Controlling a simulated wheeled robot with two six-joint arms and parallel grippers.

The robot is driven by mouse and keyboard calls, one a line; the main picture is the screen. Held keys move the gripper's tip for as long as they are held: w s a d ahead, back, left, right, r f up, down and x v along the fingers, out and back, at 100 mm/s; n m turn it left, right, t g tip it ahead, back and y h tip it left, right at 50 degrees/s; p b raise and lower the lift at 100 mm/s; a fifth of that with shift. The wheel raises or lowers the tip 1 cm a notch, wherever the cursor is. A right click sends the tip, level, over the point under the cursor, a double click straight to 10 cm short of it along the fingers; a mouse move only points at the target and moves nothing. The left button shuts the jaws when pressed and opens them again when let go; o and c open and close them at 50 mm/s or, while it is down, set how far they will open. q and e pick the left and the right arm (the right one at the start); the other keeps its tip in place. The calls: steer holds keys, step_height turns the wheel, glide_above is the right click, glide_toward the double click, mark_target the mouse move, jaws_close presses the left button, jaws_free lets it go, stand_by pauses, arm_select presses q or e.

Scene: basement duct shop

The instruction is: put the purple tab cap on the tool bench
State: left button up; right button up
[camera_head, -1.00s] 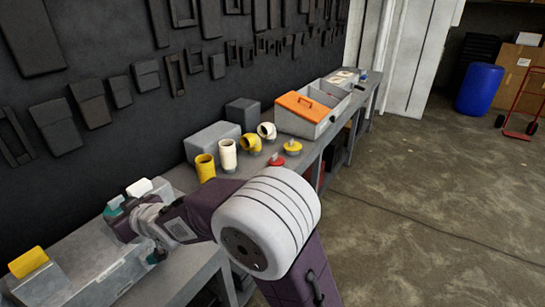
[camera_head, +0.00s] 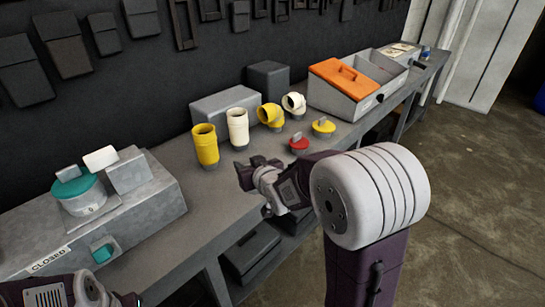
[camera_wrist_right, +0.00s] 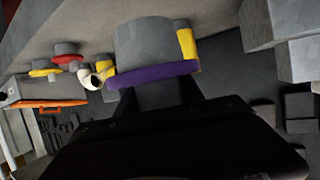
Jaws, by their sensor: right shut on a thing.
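The purple tab cap (camera_wrist_right: 155,75) shows large in the right wrist view, a grey round body with a purple band. Its grey tab sits between the fingers of my right gripper (camera_wrist_right: 158,98), which is shut on it. In the head view my right gripper (camera_head: 258,174) is over the front part of the tool bench (camera_head: 190,235), in front of the pipe pieces. The cap is hard to make out there, and I cannot tell its height above the top. My left gripper (camera_head: 128,299) is partly in view at the bottom left; its jaws are unclear.
A grey box (camera_head: 150,215) marked CLOSED, with a teal cap (camera_head: 75,185), stands at left. Yellow (camera_head: 205,147) and white (camera_head: 238,130) pipes, a red cap (camera_head: 299,145), a yellow cap (camera_head: 323,127) and an orange-lidded toolbox (camera_head: 340,95) stand behind. Bare bench top lies between.

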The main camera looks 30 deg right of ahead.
steer(key=shift+s+d+f, duration=0.15)
steer(key=shift+d+f, duration=0.05)
steer(key=shift+d, duration=0.25)
steer(key=x, duration=0.4)
steer(key=a+f+x, duration=0.1)
steer(key=x, duration=0.4)
steer(key=a+f+x, duration=0.1)
steer(key=x, duration=0.3)
steer(key=shift+s+a, duration=0.15)
steer(key=shift+s, duration=0.1)
step_height(320, 180, down, 4)
steer(key=shift+r, duration=0.15)
steer(key=shift+f, duration=0.25)
